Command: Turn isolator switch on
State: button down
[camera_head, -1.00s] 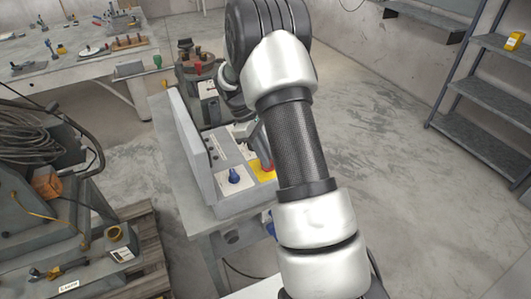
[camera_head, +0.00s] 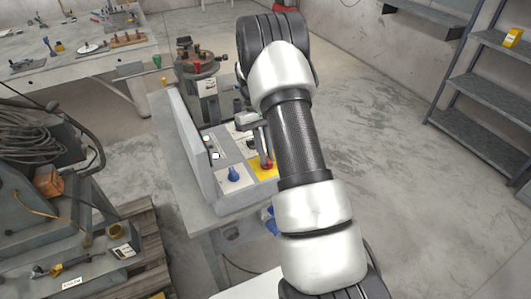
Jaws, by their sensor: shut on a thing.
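The control box (camera_head: 222,190) stands on a grey bench left of my arm. A red switch (camera_head: 267,164) on a yellow plate (camera_head: 262,174) is at its right side, partly hidden by my gripper and arm; it looks like the isolator switch. My gripper (camera_head: 265,155) reaches down from above and is shut on the red switch, though the fingertips are small and partly covered. A blue knob (camera_head: 234,174) sits on the same box to the left.
A round machine (camera_head: 200,65) with a red part stands behind the box. Pallet equipment (camera_head: 90,250) is at lower left and a table of tools (camera_head: 90,55) at the back left. Shelves (camera_head: 485,90) stand at right; the floor between is clear.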

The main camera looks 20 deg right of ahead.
jog(key=shift+r, duration=0.1)
dwell(0.3)
jog(key=c, duration=1.8)
grip_release()
jog(key=shift+o, duration=0.2)
jog(key=p+v, duration=0.1)
jog(key=v, duration=1.6)
jog(key=shift+r, duration=0.2)
jog(key=shift+d, duration=0.1)
